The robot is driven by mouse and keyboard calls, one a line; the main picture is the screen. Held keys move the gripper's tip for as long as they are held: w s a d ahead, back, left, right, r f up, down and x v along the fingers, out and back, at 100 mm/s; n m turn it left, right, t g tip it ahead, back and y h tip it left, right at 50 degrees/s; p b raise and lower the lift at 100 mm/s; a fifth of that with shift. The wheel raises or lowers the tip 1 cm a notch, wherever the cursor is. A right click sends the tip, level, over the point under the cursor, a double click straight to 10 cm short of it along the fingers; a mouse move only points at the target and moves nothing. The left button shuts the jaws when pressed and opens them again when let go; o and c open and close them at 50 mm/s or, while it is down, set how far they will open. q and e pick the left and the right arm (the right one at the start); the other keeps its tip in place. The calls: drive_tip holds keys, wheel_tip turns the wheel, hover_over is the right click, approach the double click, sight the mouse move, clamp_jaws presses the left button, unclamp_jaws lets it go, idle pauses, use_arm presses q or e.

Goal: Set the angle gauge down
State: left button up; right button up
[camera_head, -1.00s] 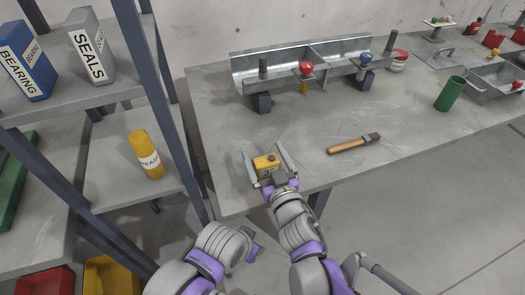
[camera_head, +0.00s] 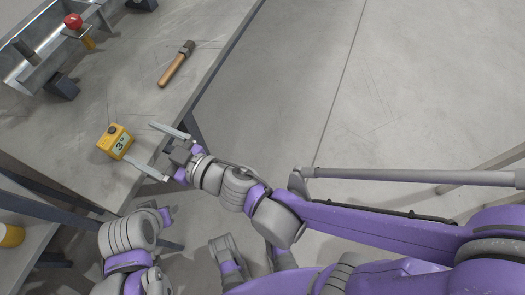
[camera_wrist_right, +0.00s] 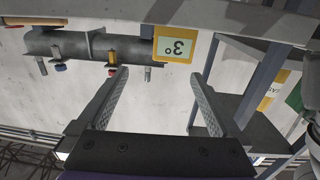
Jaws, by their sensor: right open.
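The angle gauge (camera_head: 115,141) is a yellow block with a dark knob on top and a pale "3°" label. It stands on the grey workbench (camera_head: 75,135) near its edge. My right gripper (camera_head: 137,141) is open and empty, its two fingers spread toward the gauge, which sits just beyond the fingertips. The right wrist view shows the gauge (camera_wrist_right: 174,45) ahead of the open right gripper (camera_wrist_right: 160,72), upside down, with a gap to the fingers. Part of my left arm shows at the lower left, but its gripper cannot be made out.
A wooden-handled hammer (camera_head: 177,65) lies on the bench beyond the gauge. A metal trough (camera_head: 45,45) with a red-knobbed part (camera_head: 74,21) stands at the back left. A shelf with a yellow bottle (camera_head: 10,236) is at lower left. Open floor lies right of the bench.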

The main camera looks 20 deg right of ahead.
drive_tip(key=w+d+f+m+h, duration=0.25)
drive_tip(key=d+h, duration=0.25)
drive_tip(key=d, duration=0.5)
drive_tip(key=w+d+f+m+h, duration=0.25)
drive_tip(key=d+m+h, duration=0.2)
drive_tip(key=d, duration=0.45)
drive_tip(key=s+d+f+m+g+h, duration=0.1)
drive_tip(key=s+d+f+g, duration=0.3)
drive_tip(key=s, duration=0.4)
drive_tip(key=s+d+f+m+g+h, duration=0.1)
drive_tip(key=s+d+f+g+h, duration=0.1)
drive_tip(key=s+d+f, duration=0.3)
drive_tip(key=s+d+g, duration=0.1)
drive_tip(key=s+d, duration=0.1)
drive_tip(key=d, duration=0.1)
drive_tip(key=shift+s+d+f+g, duration=0.35)
drive_tip(key=shift+f+g, duration=0.05)
